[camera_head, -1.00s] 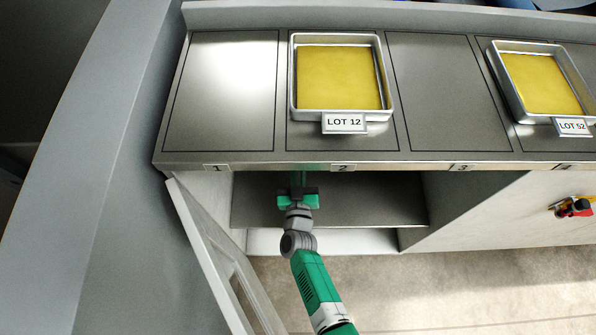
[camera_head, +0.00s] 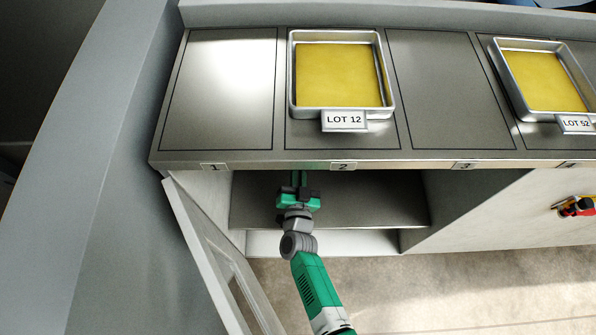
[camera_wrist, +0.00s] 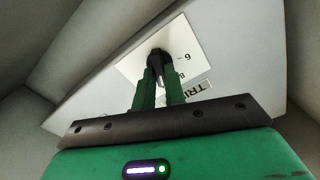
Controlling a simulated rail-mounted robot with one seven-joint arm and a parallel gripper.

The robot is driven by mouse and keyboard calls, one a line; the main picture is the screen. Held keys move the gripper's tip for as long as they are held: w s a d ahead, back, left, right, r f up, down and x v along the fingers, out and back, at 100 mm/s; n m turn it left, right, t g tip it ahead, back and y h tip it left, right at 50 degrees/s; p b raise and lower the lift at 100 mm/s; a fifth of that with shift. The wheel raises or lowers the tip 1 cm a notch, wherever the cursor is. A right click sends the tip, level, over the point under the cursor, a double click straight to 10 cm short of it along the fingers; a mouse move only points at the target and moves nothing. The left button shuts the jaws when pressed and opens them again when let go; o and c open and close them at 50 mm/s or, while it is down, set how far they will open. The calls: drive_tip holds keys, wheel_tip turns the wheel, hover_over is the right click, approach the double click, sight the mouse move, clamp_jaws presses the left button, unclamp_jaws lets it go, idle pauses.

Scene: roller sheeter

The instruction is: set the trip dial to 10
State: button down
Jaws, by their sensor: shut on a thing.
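The trip dial shows in the wrist view as a dark knob (camera_wrist: 158,61) on a white scale plate (camera_wrist: 142,69). The figures 6 and 8 are readable on the plate. A label starting "TRI" (camera_wrist: 196,94) lies beside it, partly cut off by my finger. My gripper (camera_wrist: 159,79) has its two green fingers shut on the knob. The pointer and the other figures are hidden, so I cannot tell the setting. In the head view my gripper (camera_head: 298,180) reaches into the open cabinet under the counter, and the dial is hidden there.
The open cabinet door (camera_head: 215,250) stands left of my arm. The cabinet's inner shelf (camera_head: 365,200) lies right of my gripper. Above, the counter carries a LOT 12 tray (camera_head: 389,95) and a LOT 52 tray (camera_head: 513,95). A red and yellow device (camera_head: 577,207) is on the front panel at right.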

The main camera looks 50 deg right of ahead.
idle(0.3)
drive_tip(key=c, duration=1.5)
unclamp_jaws()
drive_tip(key=shift+o, duration=0.2)
drive_tip(key=p+v, duration=0.4)
drive_tip(key=v, duration=0.3)
drive_tip(key=shift+s+a, duration=0.3)
